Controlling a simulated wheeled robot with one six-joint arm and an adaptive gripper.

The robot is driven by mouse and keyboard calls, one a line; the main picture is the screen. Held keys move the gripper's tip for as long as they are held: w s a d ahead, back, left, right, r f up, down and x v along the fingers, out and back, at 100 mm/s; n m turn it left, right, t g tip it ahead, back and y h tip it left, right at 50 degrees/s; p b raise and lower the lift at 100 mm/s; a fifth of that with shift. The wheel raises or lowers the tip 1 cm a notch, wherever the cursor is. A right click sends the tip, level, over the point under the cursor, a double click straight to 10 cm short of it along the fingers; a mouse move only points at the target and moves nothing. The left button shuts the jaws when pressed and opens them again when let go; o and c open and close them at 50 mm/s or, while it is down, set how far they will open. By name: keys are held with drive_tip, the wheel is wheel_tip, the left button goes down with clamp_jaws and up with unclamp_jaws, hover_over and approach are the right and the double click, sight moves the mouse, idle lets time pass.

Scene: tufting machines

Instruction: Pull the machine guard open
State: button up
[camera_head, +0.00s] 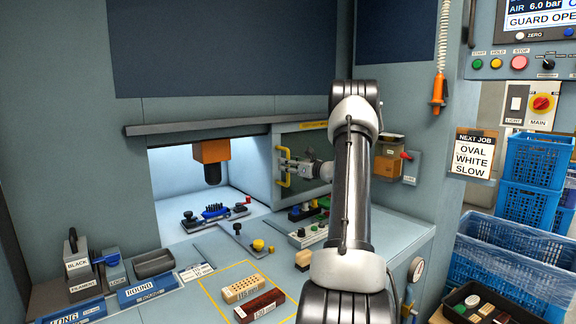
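The machine guard (311,141) is a greenish see-through panel in a frame, at the right part of the machine's front opening. The left part of the opening is uncovered and shows a lit chamber. A yellow upright handle (281,181) is on the guard's left edge. My gripper (287,165) is at the handle, with its fingers pointing left at about the handle's middle height. The fingers are small and overlap the handle, so I cannot tell whether they close on it. My arm hides the guard's right end. The display at the top right reads "GUARD OPE", cut off by the picture edge.
Inside the chamber, an orange-and-black head (211,161) hangs above a fixture (215,213). Two brush blocks (243,289) lie in a yellow-marked area on the bench. Labelled bins stand at the left. Blue crates (531,182) and a control panel (520,63) are at the right.

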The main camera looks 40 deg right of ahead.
drive_tip(key=s+d, duration=0.2)
drive_tip(key=s, duration=0.9)
drive_tip(key=shift+s+d, duration=0.15)
drive_tip(key=shift+s, duration=0.25)
